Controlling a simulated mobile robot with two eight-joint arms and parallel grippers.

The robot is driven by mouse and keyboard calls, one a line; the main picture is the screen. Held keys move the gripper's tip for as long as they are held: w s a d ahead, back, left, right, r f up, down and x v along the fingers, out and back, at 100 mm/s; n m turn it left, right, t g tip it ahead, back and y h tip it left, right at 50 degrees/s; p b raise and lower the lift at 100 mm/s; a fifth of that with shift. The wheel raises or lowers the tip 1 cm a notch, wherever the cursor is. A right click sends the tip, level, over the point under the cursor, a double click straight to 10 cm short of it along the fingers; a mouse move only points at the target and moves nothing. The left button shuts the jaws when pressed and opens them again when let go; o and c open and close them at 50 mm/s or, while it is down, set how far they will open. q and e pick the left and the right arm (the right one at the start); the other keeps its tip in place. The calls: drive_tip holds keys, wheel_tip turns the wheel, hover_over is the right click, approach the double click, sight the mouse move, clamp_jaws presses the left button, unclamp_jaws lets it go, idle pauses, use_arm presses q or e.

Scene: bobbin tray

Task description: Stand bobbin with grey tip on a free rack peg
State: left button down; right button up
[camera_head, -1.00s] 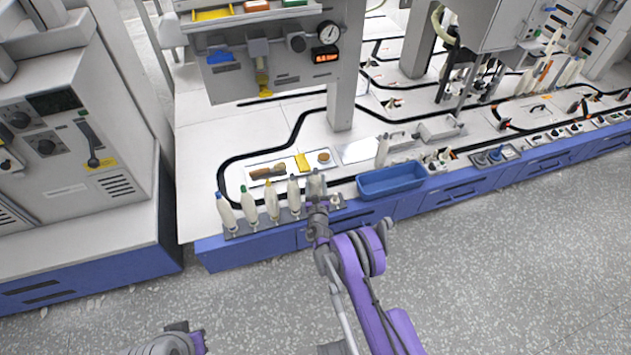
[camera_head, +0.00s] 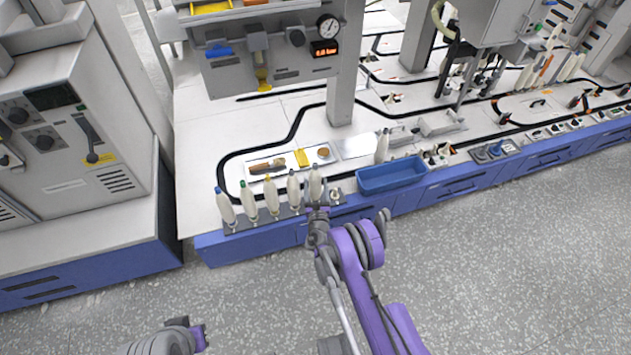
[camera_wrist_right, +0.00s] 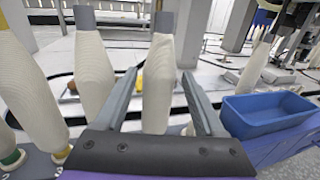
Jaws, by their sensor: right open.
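The rack (camera_head: 262,224) stands along the bench's front edge. A grey-tipped bobbin (camera_head: 315,185) stands upright near its right end, and it also shows in the right wrist view (camera_wrist_right: 158,95). My right gripper (camera_head: 318,207) is open in front of it. In the wrist view the open fingers (camera_wrist_right: 158,76) lie to either side of this bobbin; contact cannot be told. A free peg (camera_head: 335,196) is just right of it. Another greyish-tipped bobbin (camera_head: 293,190) stands to its left. My left gripper (camera_head: 190,335) is at the bottom edge, its jaws unclear.
Bobbins with blue (camera_head: 226,208), green (camera_head: 248,203) and yellow (camera_head: 271,198) tips fill the rack's left part. A tray (camera_head: 289,160) lies behind the rack.

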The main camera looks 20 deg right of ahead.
use_arm(q)
drive_tip(key=shift+w+f+b, duration=0.1)
drive_tip(key=shift+f+b, duration=0.4)
drive_tip(key=shift+f, duration=0.1)
use_arm(e)
drive_tip(key=v, duration=0.6)
drive_tip(key=shift+s, duration=0.35)
drive_tip(key=shift+r, duration=0.1)
